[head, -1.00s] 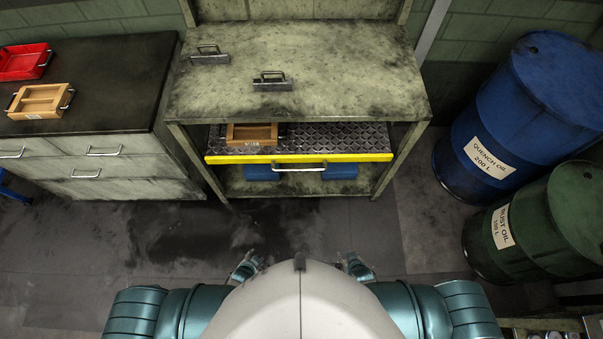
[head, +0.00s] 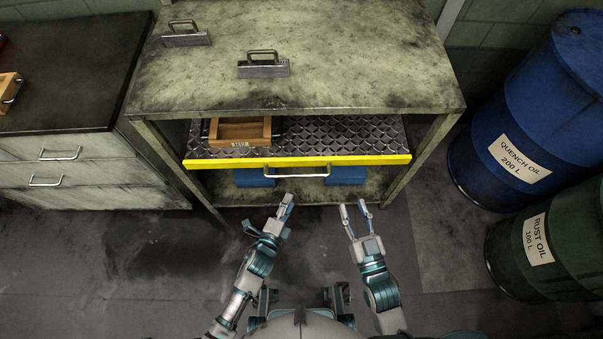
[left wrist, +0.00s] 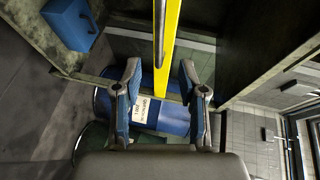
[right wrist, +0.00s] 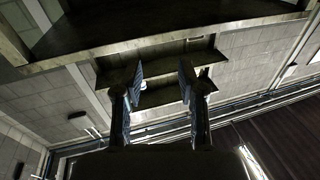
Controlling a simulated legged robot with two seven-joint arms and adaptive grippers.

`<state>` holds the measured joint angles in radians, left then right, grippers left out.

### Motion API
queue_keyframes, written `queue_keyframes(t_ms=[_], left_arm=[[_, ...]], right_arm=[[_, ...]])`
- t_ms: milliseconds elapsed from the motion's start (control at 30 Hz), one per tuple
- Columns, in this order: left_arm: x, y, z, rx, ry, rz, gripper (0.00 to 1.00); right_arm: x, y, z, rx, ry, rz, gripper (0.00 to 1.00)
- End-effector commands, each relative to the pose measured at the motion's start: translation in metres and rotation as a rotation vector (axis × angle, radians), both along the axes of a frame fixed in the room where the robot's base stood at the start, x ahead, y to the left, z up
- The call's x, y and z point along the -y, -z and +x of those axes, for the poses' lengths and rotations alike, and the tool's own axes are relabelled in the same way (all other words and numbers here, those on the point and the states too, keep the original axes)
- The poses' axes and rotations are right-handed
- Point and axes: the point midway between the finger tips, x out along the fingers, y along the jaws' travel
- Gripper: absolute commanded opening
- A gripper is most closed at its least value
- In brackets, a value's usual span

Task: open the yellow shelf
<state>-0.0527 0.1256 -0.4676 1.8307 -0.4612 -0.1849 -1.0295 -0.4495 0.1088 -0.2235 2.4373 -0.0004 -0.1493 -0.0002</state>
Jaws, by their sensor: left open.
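The yellow shelf (head: 350,160) is a dark diamond-plate sliding shelf with a yellow front edge, under the bench top. A metal bar handle (head: 296,174) runs along the middle of its front. My left gripper (head: 287,205) is in front of and below the handle, apart from it, and open. In the left wrist view the yellow edge (left wrist: 172,30) and the handle (left wrist: 159,35) show beyond the open fingers (left wrist: 158,82). My right gripper (head: 353,208) is open and empty, in front of the shelf and right of the handle; the right wrist view also shows its spread fingers (right wrist: 160,82).
A wooden box (head: 240,132) sits on the shelf's left part. Blue bins (head: 347,175) stand below. Bench legs (head: 420,160) flank the shelf. Drawers (head: 70,165) stand left; blue (head: 530,110) and green (head: 545,240) drums stand right. Floor before the shelf is clear.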

Motion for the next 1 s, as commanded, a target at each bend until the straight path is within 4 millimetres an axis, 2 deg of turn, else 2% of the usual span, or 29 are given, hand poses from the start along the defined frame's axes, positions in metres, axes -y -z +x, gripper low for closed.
queue_keyframes(t_ms=[33, 300, 500, 700, 967, 1000], left_arm=[[0.005, 0.006, 0.012, -0.002, 0.0, -0.001, 0.41], [0.03, 0.02, 0.069, -0.005, 0.0, -0.001, 0.41], [0.043, 0.025, 0.099, -0.005, 0.0, -0.002, 0.41], [0.048, 0.025, 0.112, -0.004, 0.0, -0.001, 0.41], [0.048, 0.024, 0.113, -0.003, 0.0, -0.001, 0.41], [0.048, 0.024, 0.113, -0.003, 0.0, -0.001, 0.36]], right_arm=[[-0.001, -0.001, 0.0, 0.041, 0.0, 0.014, 0.4], [-0.002, -0.039, -0.011, 0.333, 0.002, 0.106, 0.4], [0.0, -0.062, -0.026, 0.515, 0.006, 0.166, 0.4], [0.002, -0.073, -0.036, 0.598, 0.008, 0.192, 0.4], [0.003, -0.075, -0.037, 0.609, 0.008, 0.196, 0.4], [0.003, -0.075, -0.037, 0.609, 0.008, 0.196, 0.4]])
